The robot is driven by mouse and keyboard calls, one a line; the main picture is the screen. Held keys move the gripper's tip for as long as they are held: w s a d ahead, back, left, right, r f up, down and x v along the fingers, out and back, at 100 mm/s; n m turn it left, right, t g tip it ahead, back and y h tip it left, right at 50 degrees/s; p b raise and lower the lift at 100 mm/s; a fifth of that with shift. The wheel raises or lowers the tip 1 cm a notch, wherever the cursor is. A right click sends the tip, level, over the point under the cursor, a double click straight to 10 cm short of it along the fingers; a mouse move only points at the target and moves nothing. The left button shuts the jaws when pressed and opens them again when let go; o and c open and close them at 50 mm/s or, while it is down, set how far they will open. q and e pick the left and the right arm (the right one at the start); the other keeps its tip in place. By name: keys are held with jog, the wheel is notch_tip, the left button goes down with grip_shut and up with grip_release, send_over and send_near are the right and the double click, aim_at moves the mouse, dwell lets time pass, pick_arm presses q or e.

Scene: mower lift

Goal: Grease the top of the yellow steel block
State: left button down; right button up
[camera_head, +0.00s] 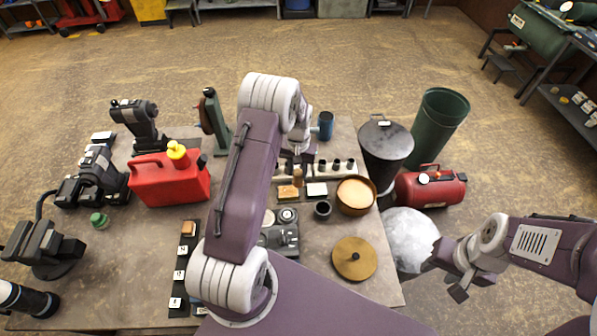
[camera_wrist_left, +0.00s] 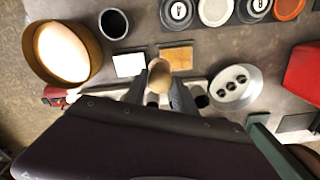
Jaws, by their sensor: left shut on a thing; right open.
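The yellow steel block (camera_head: 288,192) lies flat near the middle of the bench, left of a white block (camera_head: 317,189). It also shows in the left wrist view (camera_wrist_left: 177,57), just beyond my fingers. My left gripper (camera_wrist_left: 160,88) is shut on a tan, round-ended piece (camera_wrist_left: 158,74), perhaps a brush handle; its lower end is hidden. In the head view this brown piece (camera_head: 298,176) stands right behind the yellow block; I cannot tell if they touch. A round tin (camera_head: 343,200) holds a cream mass, perhaps grease. My right gripper (camera_head: 465,285) is open and empty, off the bench's right side.
A pale rack (camera_head: 343,175) with dark sockets lies behind the blocks. A small black cup (camera_head: 322,208) and a brass lid (camera_head: 354,258) are in front. A red fuel can (camera_head: 170,182) stands left. A dark drum (camera_head: 386,140) is beyond the right edge.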

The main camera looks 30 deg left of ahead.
pick_arm(q)
jog(key=r, duration=0.1)
jog(key=p, duration=0.1)
jog(key=r, duration=0.1)
jog(key=shift+w+d+r+p, duration=0.3)
jog(key=shift+d+r, duration=0.05)
jog(key=shift+r, duration=0.3)
jog(key=shift+s+a, duration=0.2)
jog(key=shift+w+d, duration=0.1)
jog(key=shift+w, duration=0.05)
